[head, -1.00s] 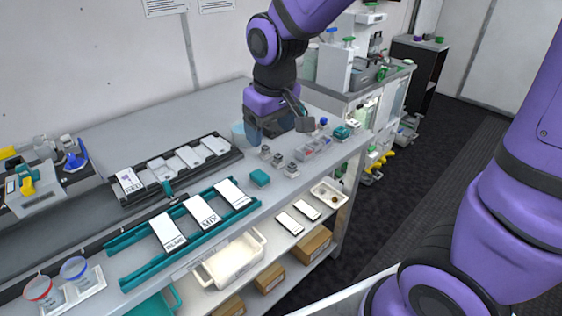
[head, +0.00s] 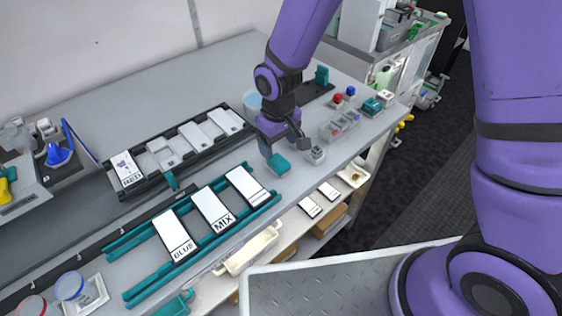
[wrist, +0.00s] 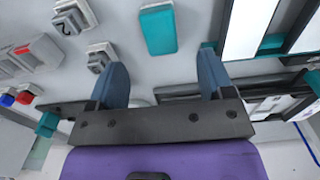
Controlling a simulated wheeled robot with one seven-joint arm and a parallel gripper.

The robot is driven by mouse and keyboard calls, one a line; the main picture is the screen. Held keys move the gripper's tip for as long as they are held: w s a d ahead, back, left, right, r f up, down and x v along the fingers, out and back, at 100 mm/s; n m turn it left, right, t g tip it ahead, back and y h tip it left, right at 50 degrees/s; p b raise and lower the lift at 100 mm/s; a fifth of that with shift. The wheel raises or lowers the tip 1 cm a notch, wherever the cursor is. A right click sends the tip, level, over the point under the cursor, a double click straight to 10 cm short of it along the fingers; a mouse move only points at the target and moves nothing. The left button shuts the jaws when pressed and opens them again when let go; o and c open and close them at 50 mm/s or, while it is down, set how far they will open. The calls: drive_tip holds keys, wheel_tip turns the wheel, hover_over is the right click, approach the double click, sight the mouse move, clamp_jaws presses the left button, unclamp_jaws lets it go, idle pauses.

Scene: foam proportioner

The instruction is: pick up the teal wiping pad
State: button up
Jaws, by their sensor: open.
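The teal wiping pad (head: 278,166) lies flat on the grey bench, just right of the teal rails. In the wrist view the pad (wrist: 158,29) is a rounded teal block ahead of the fingertips, lying sideways within the gap between them. My gripper (wrist: 161,62) is open and empty, with its two blue-grey fingers spread wider than the pad. In the head view my gripper (head: 279,146) is just behind the pad, pointing down. The arm partly hides the fingers there, and I cannot tell their exact height above the bench.
Teal rails (head: 124,243) hold white cards, including BLUE and MIX (head: 212,208). A black rack (head: 108,171) with a RED card stands behind. Small grey numbered blocks (head: 316,153) sit close to the right of my gripper. A clear divided box (head: 340,126) is farther right.

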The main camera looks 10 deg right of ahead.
sight(279, 161)
drive_tip(key=shift+f, duration=3.75)
drive_tip(key=c, duration=1)
